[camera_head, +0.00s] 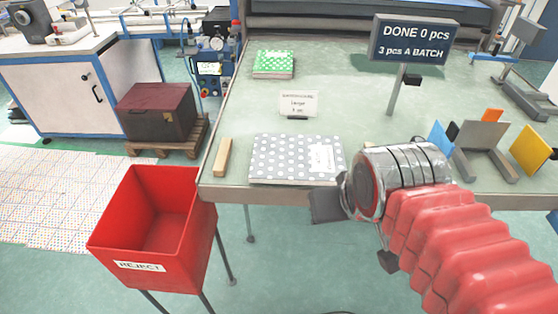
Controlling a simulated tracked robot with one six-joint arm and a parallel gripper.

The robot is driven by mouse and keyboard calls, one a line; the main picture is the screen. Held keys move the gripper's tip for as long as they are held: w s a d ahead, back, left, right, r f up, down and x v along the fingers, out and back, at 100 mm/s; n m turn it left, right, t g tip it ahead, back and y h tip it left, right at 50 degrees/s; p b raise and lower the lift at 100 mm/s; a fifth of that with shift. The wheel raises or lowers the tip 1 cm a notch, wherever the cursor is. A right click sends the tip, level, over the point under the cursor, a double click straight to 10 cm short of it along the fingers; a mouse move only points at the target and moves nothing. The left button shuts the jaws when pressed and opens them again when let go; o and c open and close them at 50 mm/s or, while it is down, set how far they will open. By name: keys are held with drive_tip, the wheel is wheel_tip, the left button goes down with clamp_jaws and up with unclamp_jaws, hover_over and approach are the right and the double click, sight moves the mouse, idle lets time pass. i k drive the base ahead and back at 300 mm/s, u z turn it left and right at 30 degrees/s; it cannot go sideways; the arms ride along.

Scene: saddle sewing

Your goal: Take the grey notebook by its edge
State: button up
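The grey notebook (275,158) with white dots lies flat near the front edge of the table, with a white label on its right part. Its front edge runs close along the table's front edge. My gripper (329,204) is just right of and in front of the notebook's front right corner, by the table's front edge. A dark jaw part shows at its left end and looks apart from the notebook, though the exact gap is unclear. I see nothing held, and the jaw opening cannot be made out from this angle.
A wooden block (222,157) lies left of the notebook. A small sign (298,103) and a green dotted notebook (274,64) are behind it. A red REJECT bin (150,237) stands front left. A batch sign (410,40) and a divider stand (481,138) are to the right.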

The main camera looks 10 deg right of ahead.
sight(281, 159)
drive_tip(key=u, duration=3.25)
drive_tip(key=k, duration=0.75)
drive_tip(key=u, duration=0.15)
